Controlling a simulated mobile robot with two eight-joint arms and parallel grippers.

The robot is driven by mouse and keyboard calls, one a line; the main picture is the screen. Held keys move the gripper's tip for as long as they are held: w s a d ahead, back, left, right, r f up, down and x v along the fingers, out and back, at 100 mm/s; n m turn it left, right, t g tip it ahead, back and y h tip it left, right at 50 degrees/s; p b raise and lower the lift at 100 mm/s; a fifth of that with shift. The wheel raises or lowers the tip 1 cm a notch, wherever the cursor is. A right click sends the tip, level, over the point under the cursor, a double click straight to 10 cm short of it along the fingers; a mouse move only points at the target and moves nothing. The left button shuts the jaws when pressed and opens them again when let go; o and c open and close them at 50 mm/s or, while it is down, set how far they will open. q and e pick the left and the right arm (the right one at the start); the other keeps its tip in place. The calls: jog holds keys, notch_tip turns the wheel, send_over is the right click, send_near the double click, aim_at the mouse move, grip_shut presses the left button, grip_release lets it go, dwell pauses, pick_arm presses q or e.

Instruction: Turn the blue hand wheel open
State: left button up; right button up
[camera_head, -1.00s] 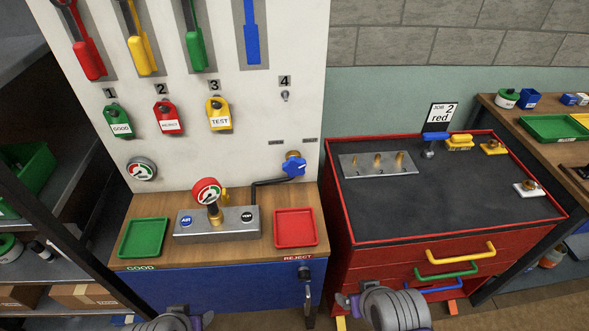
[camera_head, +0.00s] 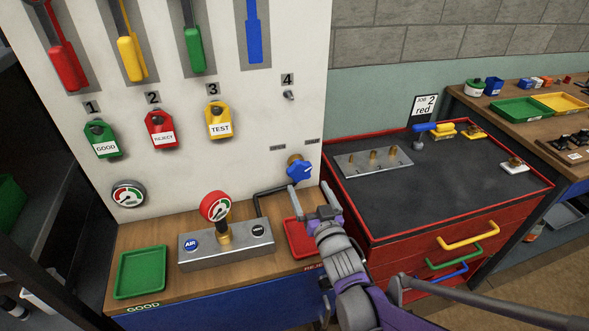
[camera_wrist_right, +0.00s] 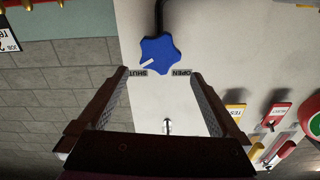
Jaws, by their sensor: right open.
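The blue hand wheel (camera_head: 299,173) sits on a brass valve low on the white panel, with a dark pipe running down to the bench. In the right wrist view the wheel (camera_wrist_right: 161,54) carries a white mark on the side near the SHUT label (camera_wrist_right: 147,72). The OPEN label (camera_wrist_right: 181,72) is beside it. My right gripper (camera_head: 310,197) is open and empty just in front of and below the wheel. In the wrist view its fingers stand wide apart, with the wheel ahead between their tips, with no visible contact. My left gripper is out of view.
A green tray (camera_head: 142,272) lies at left. The red tool cabinet (camera_head: 450,195) stands close on the right. Tags hang on the panel.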

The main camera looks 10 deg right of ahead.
aim_at(301, 172)
jog(key=w, duration=1)
jog(key=shift+a+p, duration=0.1)
jog(key=shift+p, duration=0.2)
jog(key=c, duration=1.2)
